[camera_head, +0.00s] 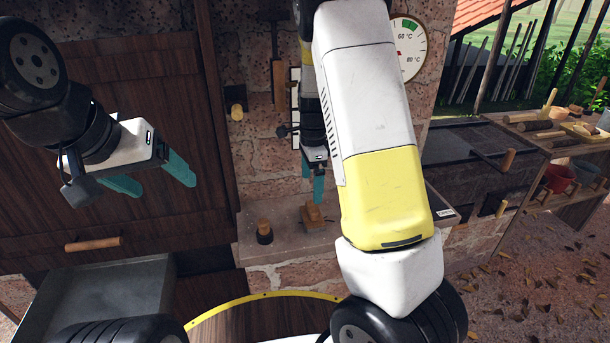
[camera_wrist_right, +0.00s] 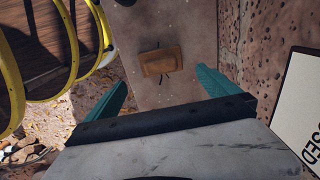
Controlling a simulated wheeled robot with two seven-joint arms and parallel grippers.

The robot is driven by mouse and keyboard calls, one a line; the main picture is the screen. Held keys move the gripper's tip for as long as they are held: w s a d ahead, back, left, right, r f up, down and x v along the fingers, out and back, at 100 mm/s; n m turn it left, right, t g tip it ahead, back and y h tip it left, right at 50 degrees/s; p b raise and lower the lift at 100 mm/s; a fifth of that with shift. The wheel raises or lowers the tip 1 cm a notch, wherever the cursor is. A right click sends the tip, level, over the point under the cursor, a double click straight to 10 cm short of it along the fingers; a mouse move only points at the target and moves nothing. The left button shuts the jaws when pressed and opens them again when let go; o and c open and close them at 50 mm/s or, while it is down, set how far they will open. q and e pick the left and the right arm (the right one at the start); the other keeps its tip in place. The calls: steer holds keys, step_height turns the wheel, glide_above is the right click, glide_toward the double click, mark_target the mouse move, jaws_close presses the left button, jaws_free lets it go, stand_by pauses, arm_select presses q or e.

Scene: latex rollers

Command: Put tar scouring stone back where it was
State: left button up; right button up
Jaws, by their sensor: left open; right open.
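A brown block (camera_head: 313,214), possibly the tar scouring stone, sits on the stone ledge (camera_head: 290,245) below the thermometer wall. In the right wrist view the brown block (camera_wrist_right: 161,62) lies flat on the grey ledge surface, with a dark mark across its middle. My right gripper (camera_head: 313,184) is open and empty, just above the block. In the right wrist view the fingers of my right gripper (camera_wrist_right: 161,78) stand apart on either side of the block's line, not touching it. My left gripper (camera_head: 166,186) is open and empty in front of the dark wooden doors.
A dark-based piece with a wooden top (camera_head: 264,231) stands on the ledge to the left of the block. A grey metal tray (camera_head: 95,300) is at lower left. A dark trough (camera_head: 465,160) and wooden shelves (camera_head: 545,145) are at right. A lettered sign (camera_wrist_right: 300,120) is close on the right.

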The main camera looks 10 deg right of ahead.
steer(key=s+a+r+n+t+y, duration=0.1)
steer(key=s+r+n+t, duration=0.1)
steer(key=s+r+n, duration=0.5)
steer(key=s+a+r+n+t+y, duration=0.1)
steer(key=s+r+n+y, duration=0.15)
steer(key=s+r, duration=0.45)
steer(key=s+r+n+t+h, duration=0.1)
steer(key=s+r+n+t, duration=0.2)
steer(key=s+r+n, duration=0.4)
steer(key=shift+s+r+n, duration=0.2)
steer(key=shift+s+n, duration=0.55)
steer(key=shift+s, duration=0.8)
steer(key=shift+h, duration=0.25)
